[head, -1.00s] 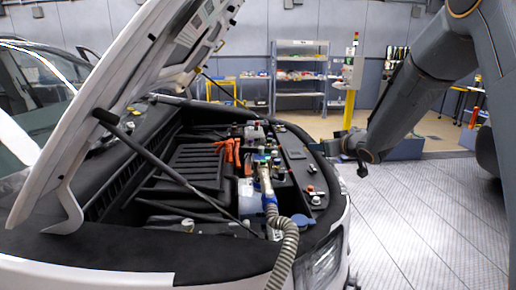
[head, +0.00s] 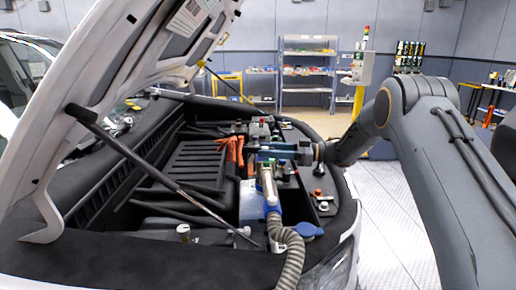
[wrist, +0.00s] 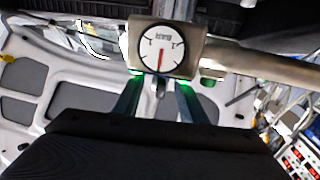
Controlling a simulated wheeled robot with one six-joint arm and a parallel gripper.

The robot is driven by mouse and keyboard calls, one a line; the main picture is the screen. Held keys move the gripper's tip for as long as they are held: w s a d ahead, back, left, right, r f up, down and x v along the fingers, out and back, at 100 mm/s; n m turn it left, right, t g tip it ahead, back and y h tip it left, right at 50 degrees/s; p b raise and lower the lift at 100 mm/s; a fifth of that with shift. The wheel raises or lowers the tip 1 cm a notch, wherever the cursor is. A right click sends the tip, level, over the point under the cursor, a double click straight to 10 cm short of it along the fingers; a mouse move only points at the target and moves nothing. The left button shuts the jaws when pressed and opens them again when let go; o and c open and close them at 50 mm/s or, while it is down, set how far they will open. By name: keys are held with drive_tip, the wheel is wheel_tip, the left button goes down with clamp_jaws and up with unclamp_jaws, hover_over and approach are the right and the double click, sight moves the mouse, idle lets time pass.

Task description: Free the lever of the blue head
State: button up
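The filling head stands in the engine bay, with a pale metal upper body (head: 266,182) and a blue collar (head: 271,206). A ribbed grey hose (head: 291,252) hangs from it over the front edge. In the wrist view its round white gauge (wrist: 160,48), marked BAR with a red needle, sits close ahead. My gripper (head: 268,152) reaches in from the right at the top of the head. In the wrist view my gripper's two fingers (wrist: 158,92) stand apart just below the gauge. A small grey piece, perhaps the lever (wrist: 160,84), shows between them; I cannot tell whether they touch it.
The raised hood (head: 110,85) and its strut (head: 160,175) are to the left. Orange connectors (head: 235,150) stand just left of my gripper. A blue cap (head: 305,231) lies right of the hose. Shelves (head: 308,70) stand far back. The floor at right is clear.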

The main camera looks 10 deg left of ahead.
drive_tip(key=shift+s+a+p, duration=0.15)
drive_tip(key=shift+a+p, duration=0.3)
drive_tip(key=shift+a, duration=1.3)
clamp_jaws()
